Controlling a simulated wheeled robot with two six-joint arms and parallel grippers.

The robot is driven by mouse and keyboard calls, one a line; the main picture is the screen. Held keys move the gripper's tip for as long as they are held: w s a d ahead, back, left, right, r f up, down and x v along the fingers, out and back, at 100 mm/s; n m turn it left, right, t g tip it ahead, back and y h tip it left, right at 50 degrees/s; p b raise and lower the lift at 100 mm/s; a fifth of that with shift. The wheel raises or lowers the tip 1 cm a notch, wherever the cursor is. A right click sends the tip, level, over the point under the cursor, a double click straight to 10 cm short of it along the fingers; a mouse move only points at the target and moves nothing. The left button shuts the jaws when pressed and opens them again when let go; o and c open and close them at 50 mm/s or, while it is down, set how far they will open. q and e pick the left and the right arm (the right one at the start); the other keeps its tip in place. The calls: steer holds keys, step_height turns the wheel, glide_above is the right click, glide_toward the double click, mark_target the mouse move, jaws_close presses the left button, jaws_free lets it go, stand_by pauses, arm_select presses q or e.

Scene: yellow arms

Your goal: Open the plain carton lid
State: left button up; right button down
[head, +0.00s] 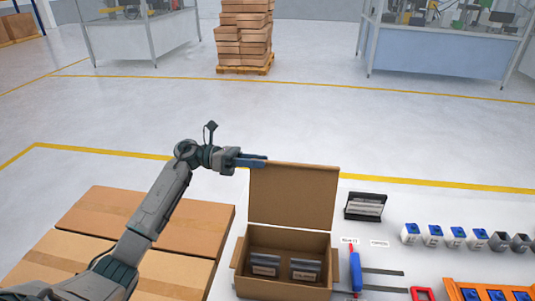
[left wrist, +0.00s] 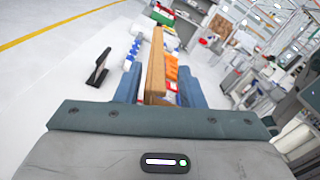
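The plain brown carton (head: 284,282) stands open on the white table at the lower middle of the head view. Its lid (head: 293,196) stands roughly upright at the back edge. Two grey labelled items (head: 265,265) lie inside. My left gripper (head: 258,161) is at the lid's upper left corner. In the left wrist view the lid (left wrist: 156,65) shows edge-on between the two blue fingers (left wrist: 160,88), with visible gaps on both sides. The gripper is open; contact with the lid cannot be told. My right gripper is not in view.
Closed cardboard boxes (head: 116,216) lie left of the carton, below my left arm. A black holder (head: 366,206), blue-topped bottles (head: 433,236), a blue-handled tool (head: 355,270) and an orange rack (head: 455,293) stand to the right. Space behind the lid is clear floor.

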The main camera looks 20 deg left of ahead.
mark_target(267, 161)
arm_select(q)
steer(key=shift+w+p+x, duration=0.25)
steer(key=shift+p+x, duration=0.25)
steer(key=shift+x, duration=0.65)
steer(key=shift+s+d, duration=0.1)
steer(key=shift+d, duration=0.35)
steer(key=shift+f, duration=0.1)
jaws_close()
steer(key=s+m+b, duration=0.1)
steer(key=b, duration=0.2)
steer(key=s+m+b, duration=0.1)
steer(key=b, duration=0.3)
steer(key=shift+s+d, duration=0.35)
steer(key=shift+s+d+r, duration=0.1)
steer(key=shift+s+r, duration=0.2)
steer(key=shift+r, duration=0.15)
